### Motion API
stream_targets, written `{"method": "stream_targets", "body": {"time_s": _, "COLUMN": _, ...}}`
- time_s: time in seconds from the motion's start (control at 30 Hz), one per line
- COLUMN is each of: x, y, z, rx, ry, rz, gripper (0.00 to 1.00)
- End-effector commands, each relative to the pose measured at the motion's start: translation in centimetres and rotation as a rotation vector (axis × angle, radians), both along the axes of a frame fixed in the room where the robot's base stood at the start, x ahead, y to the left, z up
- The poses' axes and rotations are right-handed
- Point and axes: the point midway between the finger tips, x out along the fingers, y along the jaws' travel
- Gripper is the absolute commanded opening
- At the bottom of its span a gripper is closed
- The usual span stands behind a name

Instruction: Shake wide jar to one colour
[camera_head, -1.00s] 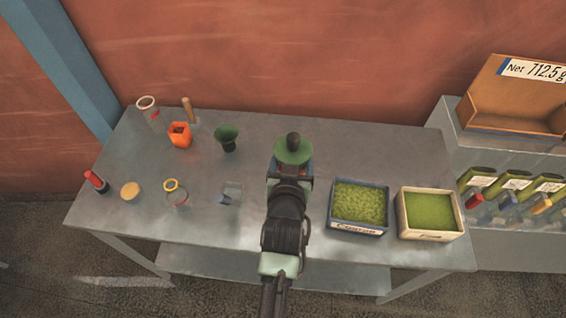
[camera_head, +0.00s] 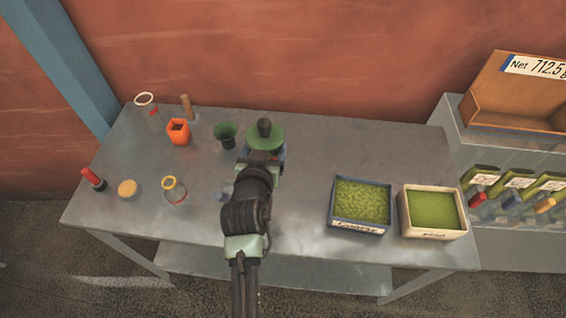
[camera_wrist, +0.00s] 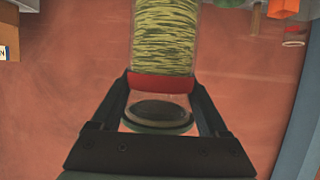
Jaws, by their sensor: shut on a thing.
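The wide jar (camera_wrist: 165,35) is clear, with a red band (camera_wrist: 161,84). Its powder shows uneven light yellow-green and darker streaks, not one even colour. My gripper (camera_wrist: 161,92) is shut on the jar, its black fingers on either side near the red band. The wrist view appears upside down, and the jar's far end is cut off by the top edge. A dark round disc (camera_wrist: 158,112) shows between the fingers; I cannot tell whether it is a lid. In the head view my gripper (camera_head: 263,160) is over the table's middle, and my arm mostly hides the jar.
Coarse (camera_head: 361,232) and fine (camera_head: 434,233) powder boxes stand right. The table behind the boxes is clear.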

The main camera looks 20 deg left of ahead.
Motion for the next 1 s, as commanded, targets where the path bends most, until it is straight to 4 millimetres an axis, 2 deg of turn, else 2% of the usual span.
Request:
{"method": "stream_targets", "body": {"time_s": 0.07, "x": 0.1, "y": -1.6, "z": 0.6, "rx": 0.002, "ry": 0.003, "rz": -0.007, "gripper": 0.24}}
{"method": "stream_targets", "body": {"time_s": 0.33, "x": 0.1, "y": -6.5, "z": 0.4, "rx": 0.002, "ry": -0.001, "rz": -0.009, "gripper": 0.24}}
{"method": "stream_targets", "body": {"time_s": 0.53, "x": 0.0, "y": -8.6, "z": 0.2, "rx": 0.000, "ry": -0.002, "rz": -0.005, "gripper": 0.24}}
{"method": "stream_targets", "body": {"time_s": 0.67, "x": 0.1, "y": -7.8, "z": 0.3, "rx": -0.001, "ry": -0.001, "rz": -0.001, "gripper": 0.24}}
{"method": "stream_targets", "body": {"time_s": 0.8, "x": 0.0, "y": -5.4, "z": 0.6, "rx": -0.001, "ry": -0.004, "rz": 0.002, "gripper": 0.24}}
{"method": "stream_targets", "body": {"time_s": 1.0, "x": 0.1, "y": -1.6, "z": -0.2, "rx": 0.000, "ry": -0.005, "rz": 0.004, "gripper": 0.24}}
